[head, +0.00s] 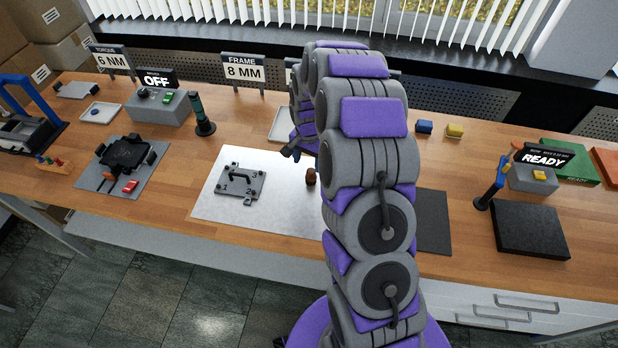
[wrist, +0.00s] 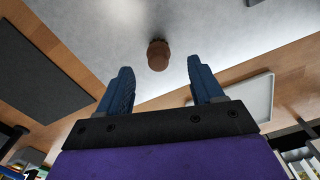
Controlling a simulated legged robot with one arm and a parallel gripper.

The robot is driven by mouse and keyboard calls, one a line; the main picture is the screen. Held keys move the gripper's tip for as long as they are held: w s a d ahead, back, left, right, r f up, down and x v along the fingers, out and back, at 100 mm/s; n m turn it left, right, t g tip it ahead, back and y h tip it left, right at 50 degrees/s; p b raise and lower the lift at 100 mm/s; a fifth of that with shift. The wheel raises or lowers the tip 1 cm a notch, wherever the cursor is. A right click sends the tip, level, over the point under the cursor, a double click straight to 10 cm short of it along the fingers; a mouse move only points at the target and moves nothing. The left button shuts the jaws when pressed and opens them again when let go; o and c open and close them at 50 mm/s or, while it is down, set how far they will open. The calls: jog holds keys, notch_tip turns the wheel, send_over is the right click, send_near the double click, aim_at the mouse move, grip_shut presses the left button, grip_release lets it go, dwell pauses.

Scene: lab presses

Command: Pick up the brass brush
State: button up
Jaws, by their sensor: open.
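A small brown, round-topped thing (head: 311,177) stands on the pale mat (head: 215,205); it looks like the handle of the brass brush, but no bristles show. In the wrist view the same brown thing (wrist: 158,55) lies ahead of my gripper, centred between the two blue fingers and beyond their tips. My gripper (wrist: 160,80) is open and empty, apart from the brown thing. In the head view my gripper (head: 291,152) shows only in part, left of my arm and a little above and behind the brown thing.
A grey plate with a handle (head: 240,185) lies on the mat to the left. A white tray (head: 283,124) lies behind, also in the wrist view (wrist: 250,97). A dark pad (head: 433,222) lies right of my arm. My arm hides the middle of the bench.

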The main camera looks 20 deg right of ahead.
aim_at(312, 170)
jog(key=f, duration=0.2)
jog(key=d+f, duration=0.1)
jog(key=shift+d+f, duration=0.15)
jog(key=shift+f, duration=0.25)
jog(key=shift+a+f, duration=0.4)
notch_tip(312, 170, down, 4)
jog(key=shift+w+d+f+b, duration=0.1)
jog(key=shift+w+b, duration=0.05)
jog(key=shift+b, duration=0.5)
jog(key=shift+d, duration=0.6)
jog(key=shift+c, duration=0.2)
jog(key=shift+a, duration=0.7)
jog(key=c, duration=0.7)
jog(key=shift+d, duration=0.2)
jog(key=c, duration=0.3)
jog(key=shift+d, duration=0.35)
jog(key=shift+c, duration=0.2)
